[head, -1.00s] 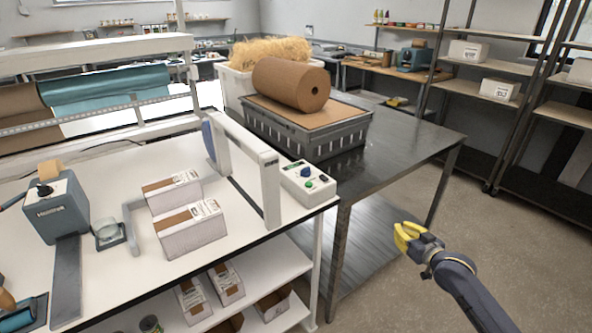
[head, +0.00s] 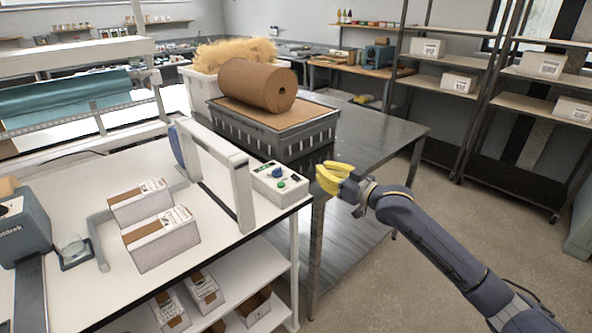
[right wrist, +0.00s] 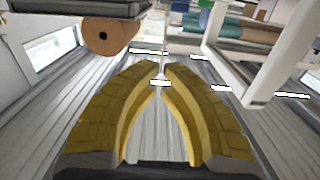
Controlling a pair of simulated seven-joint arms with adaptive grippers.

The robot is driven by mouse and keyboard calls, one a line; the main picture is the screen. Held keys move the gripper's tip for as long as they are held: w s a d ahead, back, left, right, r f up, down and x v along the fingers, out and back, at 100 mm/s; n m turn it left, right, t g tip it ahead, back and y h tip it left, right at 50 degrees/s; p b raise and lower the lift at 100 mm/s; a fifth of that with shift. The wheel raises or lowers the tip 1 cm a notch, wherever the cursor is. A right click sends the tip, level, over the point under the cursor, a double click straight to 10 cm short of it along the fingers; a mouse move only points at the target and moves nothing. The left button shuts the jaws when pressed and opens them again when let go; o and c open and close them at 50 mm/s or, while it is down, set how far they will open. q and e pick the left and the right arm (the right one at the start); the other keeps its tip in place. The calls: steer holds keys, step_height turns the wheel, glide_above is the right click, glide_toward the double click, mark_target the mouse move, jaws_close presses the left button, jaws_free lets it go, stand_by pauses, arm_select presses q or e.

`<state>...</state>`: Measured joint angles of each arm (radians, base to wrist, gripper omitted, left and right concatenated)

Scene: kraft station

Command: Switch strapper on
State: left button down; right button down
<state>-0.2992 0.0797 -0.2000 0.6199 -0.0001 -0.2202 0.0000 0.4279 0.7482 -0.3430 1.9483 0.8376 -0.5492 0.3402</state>
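The strapper (head: 241,189) is a white arch standing on the white bench, with a blue disc at its far end. My left gripper is out of view.
Two cartons (head: 162,240) stand on the bench left of the arch. A dark metal table (head: 385,132) adjoins behind, bearing a grey crate (head: 270,145) with a brown paper roll (head: 258,85). Shelving stands at the right. Floor in front of the metal table is clear.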

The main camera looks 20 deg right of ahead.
glide_above(298, 177)
steer(key=s, duration=0.1)
steer(key=shift+s+d+f, duration=0.1)
steer(key=shift+s+d, duration=0.1)
steer(key=shift+d, duration=0.1)
steer(key=shift+w+a+f, duration=0.1)
steer(key=shift+w+f, duration=0.1)
steer(key=shift+f, duration=0.25)
steer(key=shift+w+a+f, duration=0.1)
steer(key=shift+w+f, duration=0.1)
steer(key=shift+f, duration=0.25)
steer(key=shift+w+a+f, duration=0.1)
steer(key=shift+w+f, duration=0.05)
steer(key=shift+f, duration=0.45)
steer(key=shift+w+f, duration=0.1)
steer(key=shift+f, duration=0.45)
